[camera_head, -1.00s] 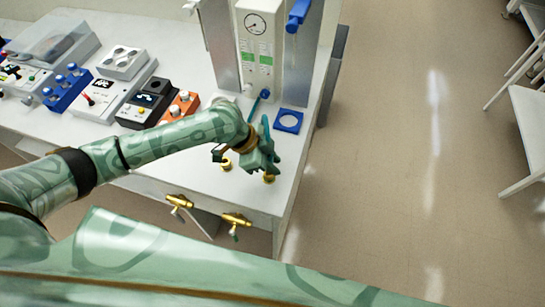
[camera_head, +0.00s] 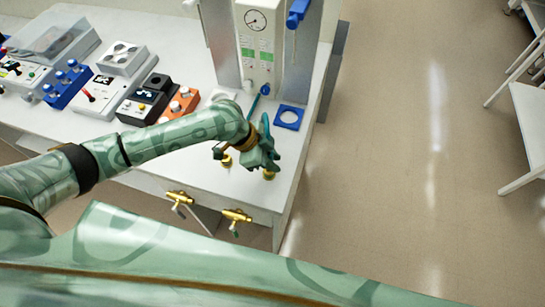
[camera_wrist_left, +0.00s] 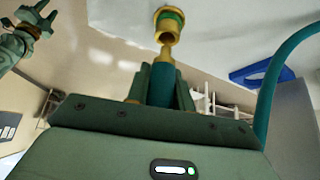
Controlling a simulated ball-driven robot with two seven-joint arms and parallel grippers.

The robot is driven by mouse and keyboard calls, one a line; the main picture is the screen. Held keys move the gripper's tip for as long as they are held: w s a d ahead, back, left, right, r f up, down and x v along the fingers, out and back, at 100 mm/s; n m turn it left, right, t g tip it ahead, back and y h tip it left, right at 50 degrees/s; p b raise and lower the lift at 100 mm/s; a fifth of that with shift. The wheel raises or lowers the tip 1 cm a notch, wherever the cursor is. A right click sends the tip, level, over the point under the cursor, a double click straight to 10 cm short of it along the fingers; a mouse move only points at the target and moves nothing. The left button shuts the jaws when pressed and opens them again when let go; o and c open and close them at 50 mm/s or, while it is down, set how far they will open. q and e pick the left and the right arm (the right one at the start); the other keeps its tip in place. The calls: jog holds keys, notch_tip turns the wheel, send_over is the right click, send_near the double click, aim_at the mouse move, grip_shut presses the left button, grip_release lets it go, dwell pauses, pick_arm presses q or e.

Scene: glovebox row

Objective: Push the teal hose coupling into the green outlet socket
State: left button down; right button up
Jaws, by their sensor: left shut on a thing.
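My left gripper (camera_head: 267,160) is low over the front right of the white bench. In the left wrist view its fingers (camera_wrist_left: 163,88) are shut on the teal hose coupling (camera_wrist_left: 161,84). The coupling's brass nose points at the brass outlet socket with a green ring (camera_wrist_left: 171,16). The nose is at the socket's mouth; I cannot tell whether it is inside. In the head view a brass outlet (camera_head: 268,175) shows just below the gripper. The teal hose (camera_wrist_left: 275,85) arcs at the right of the wrist view. My right gripper (camera_wrist_left: 35,22) shows open at the upper left there.
Another brass outlet (camera_head: 226,161) stands left of the gripper. Two brass taps (camera_head: 237,215) are on the bench front. A blue square frame (camera_head: 289,117) lies to the right. The gauge panel (camera_head: 258,45) rises behind. Several instruments (camera_head: 150,100) fill the bench's left.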

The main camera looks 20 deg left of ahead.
dwell(0.5)
pick_arm(q)
jog(key=shift+p, duration=0.3)
dwell(0.6)
jog(key=shift+f+b, duration=0.7)
jog(key=shift+f, duration=0.95)
jog(key=c, duration=1.1)
grip_release()
jog(key=shift+c, duration=0.2)
jog(key=shift+r, duration=0.1)
jog(key=p+v, duration=0.2)
jog(key=v, duration=1.4)
jog(key=shift+p, duration=0.3)
